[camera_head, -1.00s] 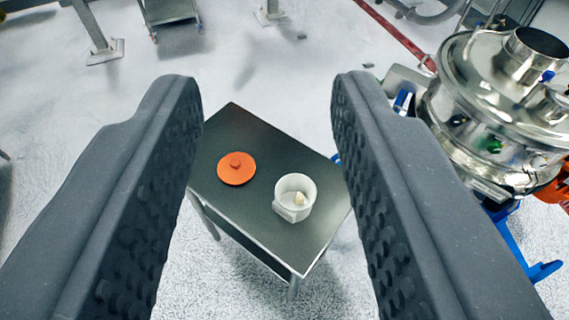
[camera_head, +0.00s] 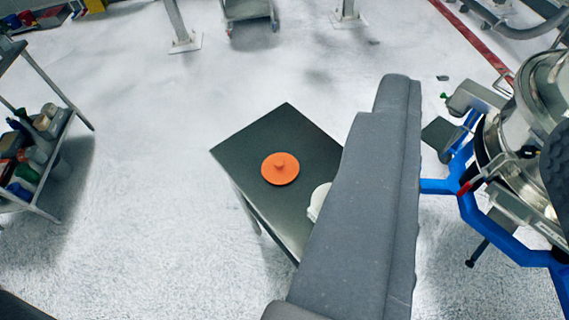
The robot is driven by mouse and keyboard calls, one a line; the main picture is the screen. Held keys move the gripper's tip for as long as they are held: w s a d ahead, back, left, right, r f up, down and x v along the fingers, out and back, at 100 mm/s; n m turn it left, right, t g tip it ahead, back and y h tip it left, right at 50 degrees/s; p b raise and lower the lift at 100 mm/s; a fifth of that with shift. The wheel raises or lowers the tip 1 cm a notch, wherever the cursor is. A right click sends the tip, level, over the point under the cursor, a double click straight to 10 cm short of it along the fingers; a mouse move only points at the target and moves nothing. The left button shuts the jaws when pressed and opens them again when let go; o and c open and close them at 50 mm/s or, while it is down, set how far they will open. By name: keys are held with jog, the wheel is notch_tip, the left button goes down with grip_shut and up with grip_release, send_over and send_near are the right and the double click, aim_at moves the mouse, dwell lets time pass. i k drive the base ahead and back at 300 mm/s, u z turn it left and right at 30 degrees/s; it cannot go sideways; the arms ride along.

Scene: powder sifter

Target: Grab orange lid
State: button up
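The orange lid (camera_head: 280,168) is a flat round disc with a small knob on top. It lies on the dark top of a small table (camera_head: 285,125), left of the finger in the middle of the picture. My gripper (camera_head: 482,120) is open, with a wide gap between its two grey fingers. One finger covers the table's right side; the other shows only as a strip at the right edge. Nothing is held, and the gripper is apart from the lid. A white container (camera_head: 317,200) on the table is mostly hidden behind the finger.
A metal sifter machine (camera_head: 525,125) on a blue frame (camera_head: 515,245) stands at the right. A shelf rack (camera_head: 50,150) with bottles and boxes is at the left. A cart (camera_head: 248,10) is at the back. The floor left of the table is clear.

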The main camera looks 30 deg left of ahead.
aim_at(279, 169)
jog(key=i, duration=0.95)
jog(key=u, duration=0.05)
